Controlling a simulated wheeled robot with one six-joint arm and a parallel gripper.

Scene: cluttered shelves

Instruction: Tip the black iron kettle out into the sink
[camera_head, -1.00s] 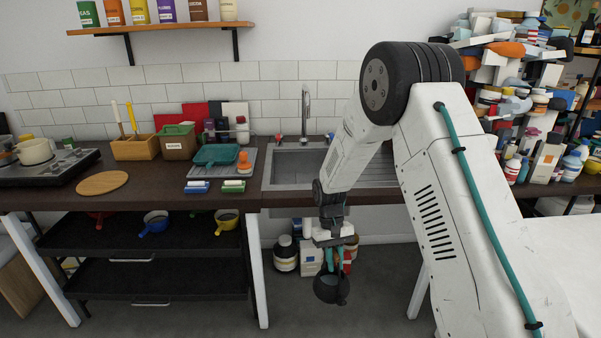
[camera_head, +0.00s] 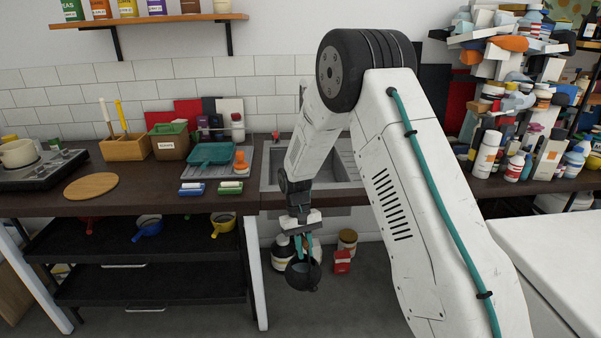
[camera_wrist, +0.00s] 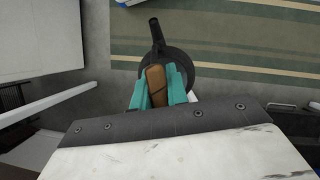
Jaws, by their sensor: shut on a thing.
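The black iron kettle (camera_head: 303,275) hangs below my gripper (camera_head: 303,243) in the head view, in front of the counter and lower than its top. In the wrist view the kettle (camera_wrist: 182,62) shows its dark round body, with its spout pointing away. My gripper's teal fingers (camera_wrist: 156,90) are shut on its brown handle (camera_wrist: 156,84). The steel sink (camera_head: 272,178) is set in the counter behind my arm. My arm hides much of the basin and most of the tap. I cannot see what is inside the kettle.
Bottles (camera_head: 487,152) and a tall pile of goods crowd the right. A white table leg (camera_head: 251,270) stands left of the kettle. Containers (camera_head: 342,262) sit on the floor below.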

